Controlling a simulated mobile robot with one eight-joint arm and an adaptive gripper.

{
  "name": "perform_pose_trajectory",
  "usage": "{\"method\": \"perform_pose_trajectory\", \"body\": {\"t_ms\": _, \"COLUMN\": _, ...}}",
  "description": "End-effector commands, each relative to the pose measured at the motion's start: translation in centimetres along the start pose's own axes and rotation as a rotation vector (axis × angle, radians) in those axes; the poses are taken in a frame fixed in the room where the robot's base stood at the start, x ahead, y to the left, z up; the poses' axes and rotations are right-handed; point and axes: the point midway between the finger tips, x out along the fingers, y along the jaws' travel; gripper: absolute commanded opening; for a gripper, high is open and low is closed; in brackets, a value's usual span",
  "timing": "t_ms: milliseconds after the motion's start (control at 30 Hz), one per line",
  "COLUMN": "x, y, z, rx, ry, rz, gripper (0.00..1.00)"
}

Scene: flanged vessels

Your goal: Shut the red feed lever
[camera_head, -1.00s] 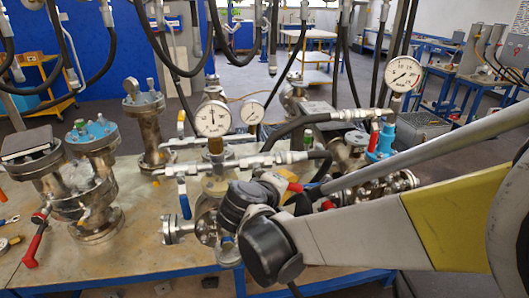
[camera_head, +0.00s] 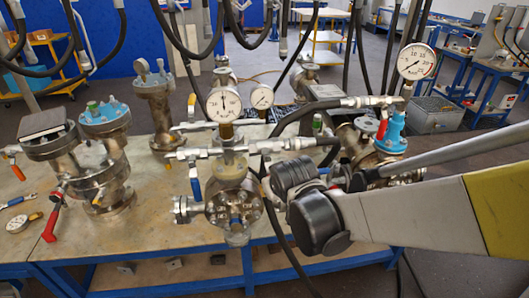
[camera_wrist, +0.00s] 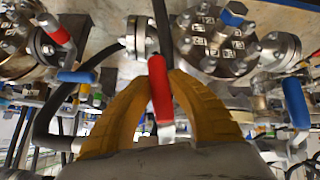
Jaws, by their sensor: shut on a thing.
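A red lever (camera_wrist: 159,90) stands between the two yellow fingers of my gripper (camera_wrist: 170,88) in the wrist view. The gripper is shut on it; the lever's pale metal end shows below the red sleeve, and its pivot is not clear. In the head view my black wrist hides most of the gripper and this lever, right of the middle flanged vessel (camera_head: 234,208). Another red lever (camera_head: 54,218) hangs from the left vessel, and a small red one (camera_head: 382,129) is by the blue-topped vessel. No label shows which is the feed lever.
Blue levers (camera_head: 195,187) sit close by; another blue lever shows in the wrist view (camera_wrist: 296,103). Pressure gauges (camera_head: 224,104), pipes and black hoses (camera_head: 290,118) crowd the back.

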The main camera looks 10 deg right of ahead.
Motion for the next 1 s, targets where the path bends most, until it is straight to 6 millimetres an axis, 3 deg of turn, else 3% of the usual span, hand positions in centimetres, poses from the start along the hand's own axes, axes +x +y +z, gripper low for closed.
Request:
{"method": "perform_pose_trajectory", "body": {"t_ms": 400, "x": 0.1, "y": -1.5, "z": -0.2, "rx": 0.121, "ry": 0.033, "rz": -0.122, "gripper": 0.00}}
{"method": "perform_pose_trajectory", "body": {"t_ms": 933, "x": 0.1, "y": -1.8, "z": -0.3, "rx": 0.135, "ry": 0.036, "rz": -0.138, "gripper": 0.00}}
{"method": "perform_pose_trajectory", "body": {"t_ms": 967, "x": 0.1, "y": -1.8, "z": -0.3, "rx": 0.135, "ry": 0.036, "rz": -0.138, "gripper": 0.27}}
{"method": "perform_pose_trajectory", "body": {"t_ms": 1000, "x": 0.1, "y": -1.8, "z": -0.3, "rx": 0.135, "ry": 0.036, "rz": -0.137, "gripper": 0.39}}
